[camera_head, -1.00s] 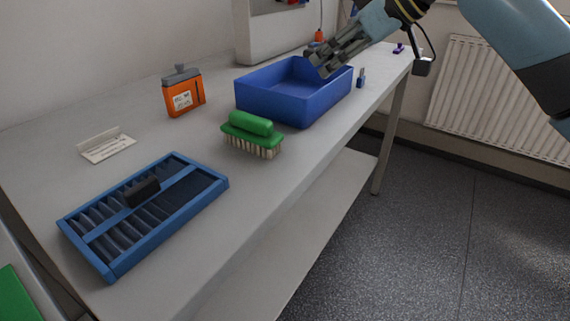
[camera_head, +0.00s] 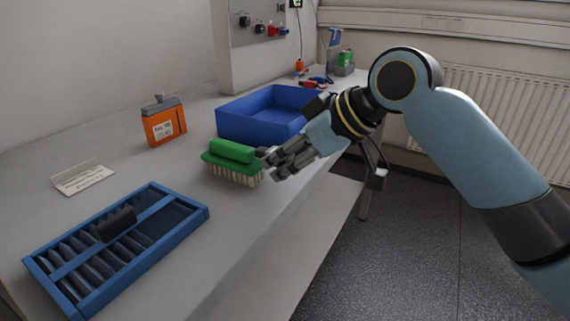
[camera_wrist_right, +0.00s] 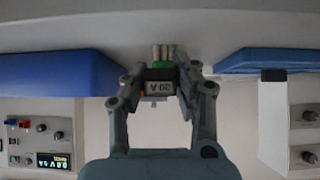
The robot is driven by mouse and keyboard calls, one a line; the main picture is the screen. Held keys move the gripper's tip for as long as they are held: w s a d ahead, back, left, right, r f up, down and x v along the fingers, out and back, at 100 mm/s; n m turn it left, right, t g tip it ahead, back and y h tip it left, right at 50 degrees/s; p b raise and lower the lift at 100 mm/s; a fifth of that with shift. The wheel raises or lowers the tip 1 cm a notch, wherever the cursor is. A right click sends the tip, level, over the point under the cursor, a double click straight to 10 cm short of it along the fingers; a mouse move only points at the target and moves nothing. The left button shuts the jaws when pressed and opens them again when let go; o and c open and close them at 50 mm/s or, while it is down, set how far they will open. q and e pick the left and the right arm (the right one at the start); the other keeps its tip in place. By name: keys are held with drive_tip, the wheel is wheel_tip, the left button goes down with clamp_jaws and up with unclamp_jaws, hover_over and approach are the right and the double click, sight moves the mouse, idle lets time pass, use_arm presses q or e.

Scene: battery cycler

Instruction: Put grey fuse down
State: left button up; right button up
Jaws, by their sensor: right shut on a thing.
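My right gripper (camera_head: 272,167) is above the table, at the right end of the green brush in the head view. In the right wrist view, its two fingers (camera_wrist_right: 160,84) close on a small grey block with a printed label, the grey fuse (camera_wrist_right: 160,88). In the head view the fuse is mostly hidden by the fingers. A blue slotted tray (camera_head: 187,226) lies at the front left, with dark slots and a black block (camera_head: 115,223) on it. My left gripper is not in view.
A green brush (camera_head: 232,152) stands bristles down beside my gripper. A blue bin (camera_head: 262,125) is behind it. An orange flask (camera_head: 163,124) and a white card (camera_head: 83,178) stand at the left. The table between tray and brush is clear.

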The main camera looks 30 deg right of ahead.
drive_tip(key=shift+f, duration=0.3)
drive_tip(key=shift+f, duration=0.3)
drive_tip(key=o, duration=0.9)
drive_tip(key=shift+c, duration=0.2)
